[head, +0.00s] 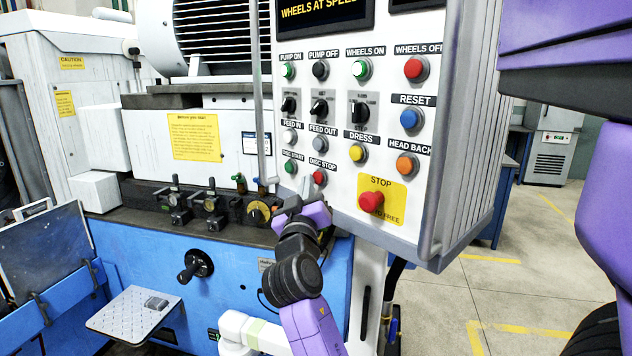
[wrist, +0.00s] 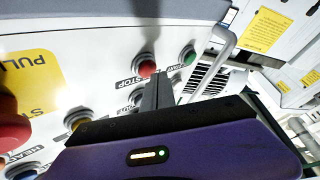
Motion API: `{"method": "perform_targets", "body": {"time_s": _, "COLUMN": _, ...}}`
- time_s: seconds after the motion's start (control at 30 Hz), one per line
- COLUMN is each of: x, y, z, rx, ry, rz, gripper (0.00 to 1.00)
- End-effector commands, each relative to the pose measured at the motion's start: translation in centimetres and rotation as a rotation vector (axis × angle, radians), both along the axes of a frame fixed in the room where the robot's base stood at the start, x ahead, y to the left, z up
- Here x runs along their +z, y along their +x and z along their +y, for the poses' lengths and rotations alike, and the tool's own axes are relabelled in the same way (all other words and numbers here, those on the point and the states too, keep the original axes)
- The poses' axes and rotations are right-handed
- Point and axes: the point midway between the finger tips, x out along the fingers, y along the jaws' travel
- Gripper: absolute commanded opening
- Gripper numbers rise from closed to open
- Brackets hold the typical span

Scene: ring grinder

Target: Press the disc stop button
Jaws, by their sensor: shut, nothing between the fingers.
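The disc stop button (head: 320,178) is a small red round button under the label DISC STOP, low on the white control panel (head: 345,25). In the wrist view the red button (wrist: 146,64) is just beyond my fingertips. My gripper (head: 306,188) is shut and empty, pointing at the panel just below and left of the button. In the wrist view my gripper (wrist: 158,78) overlaps the lower right edge of the button. I cannot tell whether it touches.
The green disc start button (head: 290,167) is just left. The yellow dress button (head: 357,152) and large red emergency stop (head: 371,201) are to the right. A vertical grey rail (head: 257,90) runs along the panel's left side. The display reads WHEELS AT SPEED.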

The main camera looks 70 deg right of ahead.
Motion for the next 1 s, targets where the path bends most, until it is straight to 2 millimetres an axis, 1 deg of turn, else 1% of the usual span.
{"method": "perform_targets", "body": {"time_s": 0.1, "x": 0.0, "y": 0.3, "z": 0.5, "rx": 0.003, "ry": -0.002, "rz": -0.002, "gripper": 0.00}}
{"method": "perform_targets", "body": {"time_s": 0.47, "x": 0.0, "y": 0.5, "z": 0.8, "rx": 0.004, "ry": -0.001, "rz": -0.001, "gripper": 0.00}}
{"method": "perform_targets", "body": {"time_s": 1.0, "x": 0.0, "y": 2.6, "z": 4.7, "rx": 0.005, "ry": -0.002, "rz": -0.001, "gripper": 0.00}}
